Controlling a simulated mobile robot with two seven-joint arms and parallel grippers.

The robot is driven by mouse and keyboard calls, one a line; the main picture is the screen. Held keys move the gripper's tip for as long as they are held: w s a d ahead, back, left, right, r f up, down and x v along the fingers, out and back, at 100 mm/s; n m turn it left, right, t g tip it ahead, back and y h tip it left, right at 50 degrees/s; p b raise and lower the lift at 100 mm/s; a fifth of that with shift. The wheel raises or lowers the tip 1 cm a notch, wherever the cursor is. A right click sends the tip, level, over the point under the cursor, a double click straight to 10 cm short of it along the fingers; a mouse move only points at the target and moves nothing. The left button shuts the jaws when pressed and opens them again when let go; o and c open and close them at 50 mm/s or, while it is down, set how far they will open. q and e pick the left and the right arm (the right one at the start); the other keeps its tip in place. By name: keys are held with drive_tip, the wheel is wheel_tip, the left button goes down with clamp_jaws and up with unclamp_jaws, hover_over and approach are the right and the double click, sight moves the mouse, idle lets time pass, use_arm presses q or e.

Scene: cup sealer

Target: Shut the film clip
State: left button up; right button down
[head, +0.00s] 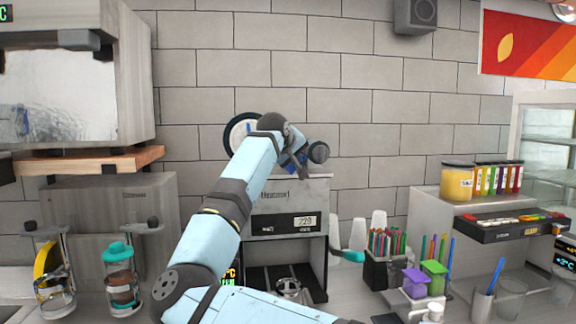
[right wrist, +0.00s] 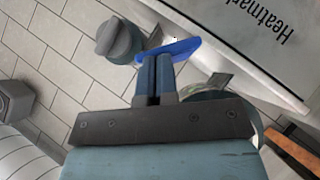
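The cup sealer (head: 288,205) stands against the tiled wall, with a pale film roll (head: 236,128) on its top, partly behind my right arm. My right gripper (right wrist: 156,60) is over the sealer's top. Its two fingers are together with only a thin dark gap between them. A bright blue part, which looks like the film clip (right wrist: 180,49), lies across just beyond the fingertips, touching or nearly touching them. I cannot tell whether the clip is open or shut. In the head view the fingertips are largely hidden. My left gripper is out of view.
A grey round knob (head: 318,152) sticks out beside the gripper; it also shows in the right wrist view (right wrist: 120,40). White cups (head: 378,222) and a straw holder (head: 388,268) stand right of the sealer. A dispenser (head: 120,275) stands left.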

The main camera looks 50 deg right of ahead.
drive_tip(key=m+t+y+b, duration=0.1)
drive_tip(key=s+d+f+m+t+y+b, duration=0.1)
drive_tip(key=y+b, duration=0.1)
drive_tip(key=d+f+m+t+y+b, duration=0.1)
drive_tip(key=y, duration=0.1)
drive_tip(key=shift+s+d+b, duration=0.1)
drive_tip(key=shift+s+b, duration=0.2)
idle(0.8)
